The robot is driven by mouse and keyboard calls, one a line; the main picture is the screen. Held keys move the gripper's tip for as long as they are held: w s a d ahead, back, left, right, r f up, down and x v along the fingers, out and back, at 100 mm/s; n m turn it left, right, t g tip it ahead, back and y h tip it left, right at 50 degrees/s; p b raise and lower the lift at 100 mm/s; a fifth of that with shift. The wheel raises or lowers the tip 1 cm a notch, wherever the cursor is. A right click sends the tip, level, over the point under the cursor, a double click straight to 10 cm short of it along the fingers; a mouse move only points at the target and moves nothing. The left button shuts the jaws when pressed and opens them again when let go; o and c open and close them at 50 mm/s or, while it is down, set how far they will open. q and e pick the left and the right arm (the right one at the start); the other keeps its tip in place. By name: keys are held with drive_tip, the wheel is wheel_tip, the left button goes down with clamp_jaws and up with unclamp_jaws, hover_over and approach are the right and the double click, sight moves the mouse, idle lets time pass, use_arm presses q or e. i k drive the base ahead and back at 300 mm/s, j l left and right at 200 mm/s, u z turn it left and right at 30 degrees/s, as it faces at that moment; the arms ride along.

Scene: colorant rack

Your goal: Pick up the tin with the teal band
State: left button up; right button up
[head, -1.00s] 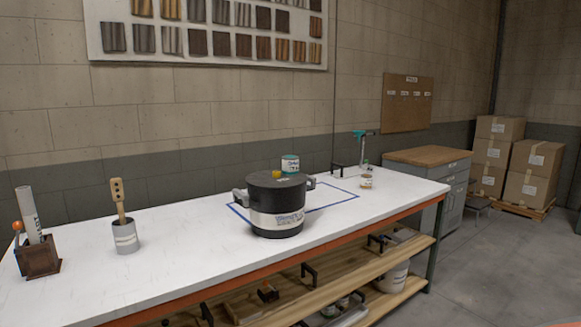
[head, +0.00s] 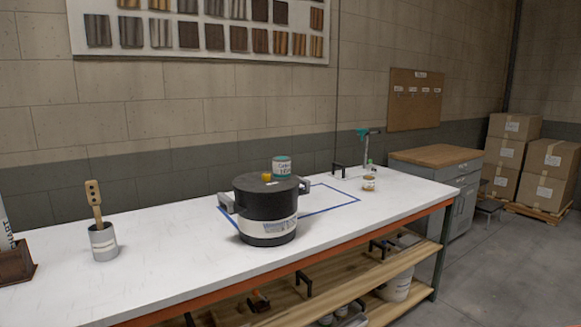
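The tin with the teal band (head: 281,166) shows in the head view just behind and above the lid of a large black pot (head: 266,226). The tin has a white label with dark writing under the teal band. Its lower part is hidden by the pot, so I cannot tell whether it stands on the lid or behind it. A small yellow knob (head: 266,176) sits on the lid in front of the tin. Neither of my grippers is in view.
A white-topped workbench (head: 150,285) carries a grey cup with a wooden tool (head: 103,240), a brown holder (head: 15,265) and a small jar (head: 369,184). Blue tape (head: 335,207) marks an area by the pot. A cabinet (head: 435,158) and stacked boxes (head: 510,150) stand right.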

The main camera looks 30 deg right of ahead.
sight(281, 165)
drive_tip(key=i+l, duration=0.1)
drive_tip(key=l, duration=0.4)
drive_tip(key=i+l, duration=0.1)
drive_tip(key=l, duration=0.35)
drive_tip(key=i+l, duration=0.15)
drive_tip(key=l, duration=0.35)
drive_tip(key=i+l, duration=0.1)
drive_tip(key=l, duration=0.4)
drive_tip(key=i+l, duration=0.1)
drive_tip(key=l, duration=0.4)
drive_tip(key=i+l, duration=0.1)
drive_tip(key=l, duration=0.35)
